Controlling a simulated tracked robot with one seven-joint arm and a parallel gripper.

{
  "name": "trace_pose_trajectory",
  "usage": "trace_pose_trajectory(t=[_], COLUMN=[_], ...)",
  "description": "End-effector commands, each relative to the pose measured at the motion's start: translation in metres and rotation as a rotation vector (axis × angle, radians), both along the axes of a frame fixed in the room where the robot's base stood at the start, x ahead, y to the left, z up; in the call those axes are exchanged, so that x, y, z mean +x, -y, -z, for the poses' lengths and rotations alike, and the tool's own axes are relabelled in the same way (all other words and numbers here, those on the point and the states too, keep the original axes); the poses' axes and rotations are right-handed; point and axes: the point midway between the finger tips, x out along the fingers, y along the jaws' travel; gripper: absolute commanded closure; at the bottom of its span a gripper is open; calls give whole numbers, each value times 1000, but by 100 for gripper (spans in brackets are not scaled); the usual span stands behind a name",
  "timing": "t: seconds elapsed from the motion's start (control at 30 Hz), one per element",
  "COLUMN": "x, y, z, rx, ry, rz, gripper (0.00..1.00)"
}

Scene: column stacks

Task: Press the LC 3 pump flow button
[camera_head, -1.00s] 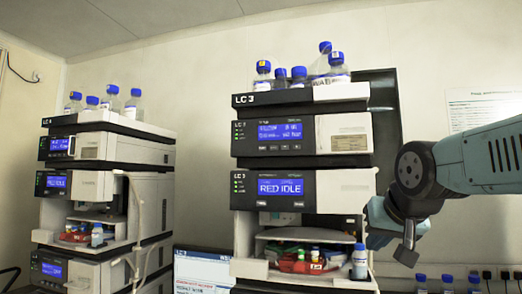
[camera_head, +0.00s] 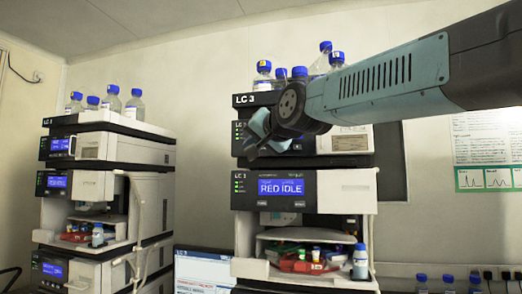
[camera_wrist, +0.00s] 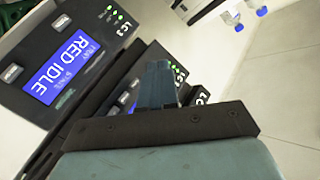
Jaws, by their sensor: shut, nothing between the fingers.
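The LC 3 stack (camera_head: 306,184) stands at the centre of the head view. Its upper module, under the bottle tray, has a blue screen and small buttons in the earlier view. My gripper (camera_head: 254,143) is shut and empty, in front of that module's left part, hiding most of its screen and buttons. The module below has a blue RED IDLE screen (camera_head: 281,188), also seen tilted in the wrist view (camera_wrist: 62,65). There, my shut fingers (camera_wrist: 160,70) overlap the upper module's panel. I cannot tell whether they touch it. The flow button is not readable.
Capped bottles (camera_head: 264,72) stand on top of the stack. A similar stack (camera_head: 104,180) stands to the left. A monitor (camera_head: 203,268) is low between them. A small bottle (camera_head: 360,262) stands by the lower tray.

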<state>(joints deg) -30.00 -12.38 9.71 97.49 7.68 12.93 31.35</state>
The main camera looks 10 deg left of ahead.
Motion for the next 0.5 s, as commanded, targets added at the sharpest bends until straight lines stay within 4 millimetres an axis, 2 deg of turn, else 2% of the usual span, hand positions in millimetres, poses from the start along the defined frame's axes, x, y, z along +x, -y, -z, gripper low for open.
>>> trace_pose_trajectory(t=[0.27,0.5], x=[3,24], y=[1,1], z=[1,1], rx=[-1,-2], ry=[-1,-2], rz=[0,-1], gripper=[100,100])
